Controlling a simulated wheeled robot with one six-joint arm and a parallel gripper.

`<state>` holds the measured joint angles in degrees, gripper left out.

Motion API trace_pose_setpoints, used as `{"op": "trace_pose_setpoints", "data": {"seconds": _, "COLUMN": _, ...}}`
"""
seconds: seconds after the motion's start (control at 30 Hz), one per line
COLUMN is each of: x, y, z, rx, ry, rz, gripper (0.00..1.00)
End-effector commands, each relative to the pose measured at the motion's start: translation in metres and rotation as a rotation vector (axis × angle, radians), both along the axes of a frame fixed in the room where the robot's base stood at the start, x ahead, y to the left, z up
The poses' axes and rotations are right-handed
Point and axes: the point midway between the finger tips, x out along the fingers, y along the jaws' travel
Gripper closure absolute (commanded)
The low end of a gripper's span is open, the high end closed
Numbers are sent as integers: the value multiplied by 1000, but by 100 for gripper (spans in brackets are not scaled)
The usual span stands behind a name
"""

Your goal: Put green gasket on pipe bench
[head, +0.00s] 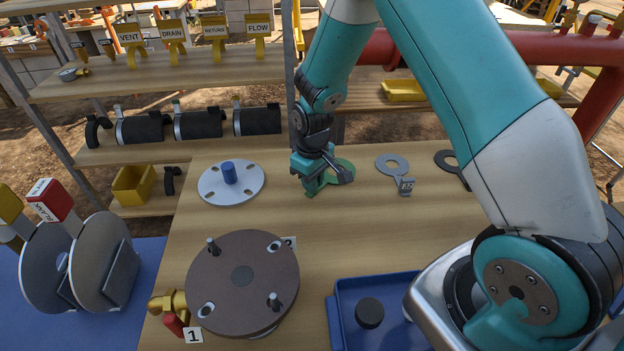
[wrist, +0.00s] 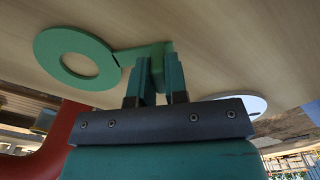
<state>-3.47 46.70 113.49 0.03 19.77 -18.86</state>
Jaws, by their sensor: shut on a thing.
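The green gasket, a flat ring with a tab, shows in the wrist view (wrist: 47,60), its ring out to the left of my gripper (wrist: 156,80). The fingers are shut on its tab. I cannot tell whether the gasket touches the wood. Which surface is the pipe bench is not marked.
A grey gasket (head: 384,160) with a tag and a darker one (head: 444,157) lie to the right. A pale flange (head: 213,190) with a blue stub is to the left. A brown round plate (head: 242,300) with upright studs and a blue tray (head: 345,290) are nearer.

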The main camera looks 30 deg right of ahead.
Motion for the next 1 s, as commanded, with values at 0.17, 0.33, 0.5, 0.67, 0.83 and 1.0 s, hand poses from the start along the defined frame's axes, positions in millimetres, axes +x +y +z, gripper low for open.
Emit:
{"op": "trace_pose_setpoints", "data": {"seconds": 0.17, "x": 0, "y": 0, "z": -3, "rx": 0, "ry": 0, "rz": 0, "gripper": 79}}
{"op": "trace_pose_setpoints", "data": {"seconds": 0.33, "x": 0, "y": 0, "z": -2, "rx": 0, "ry": 0, "rz": 0, "gripper": 61}}
{"op": "trace_pose_setpoints", "data": {"seconds": 0.5, "x": 0, "y": 0, "z": -2, "rx": 0, "ry": 0, "rz": -1, "gripper": 61}}
{"op": "trace_pose_setpoints", "data": {"seconds": 0.67, "x": 1, "y": 0, "z": 10, "rx": 0, "ry": -3, "rz": -1, "gripper": 61}}
{"op": "trace_pose_setpoints", "data": {"seconds": 0.83, "x": 1, "y": 0, "z": 43, "rx": 0, "ry": -6, "rz": -1, "gripper": 61}}
{"op": "trace_pose_setpoints", "data": {"seconds": 1.0, "x": 1, "y": 0, "z": 81, "rx": 0, "ry": -5, "rz": -1, "gripper": 61}}
